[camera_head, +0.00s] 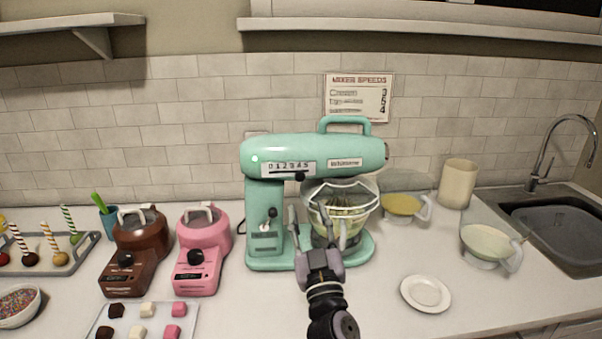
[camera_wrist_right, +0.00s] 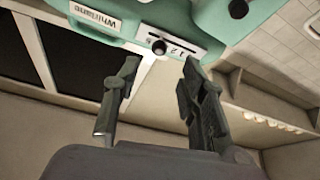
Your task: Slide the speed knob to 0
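The speed knob (camera_head: 300,176) is a small black knob on the lower edge of the numbered speed scale (camera_head: 287,166) on the mint-green mixer (camera_head: 262,200). It sits right of the scale's middle, around 4; the exact mark is hard to read. In the right wrist view the knob (camera_wrist_right: 159,47) appears beyond and between my fingertips, apart from them. My right gripper (camera_head: 317,212) is open and empty, its fingers pointing up, below the knob and in front of the mixer bowl; it also shows in the wrist view (camera_wrist_right: 161,75). My left gripper is not in view.
The glass mixer bowl (camera_head: 352,219) stands close behind my right gripper. A lever (camera_head: 270,215) is on the mixer's column. Pink (camera_head: 196,272) and brown (camera_head: 125,285) machines stand left, a white plate (camera_head: 425,293) right. A speeds sign (camera_head: 357,97) hangs on the wall.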

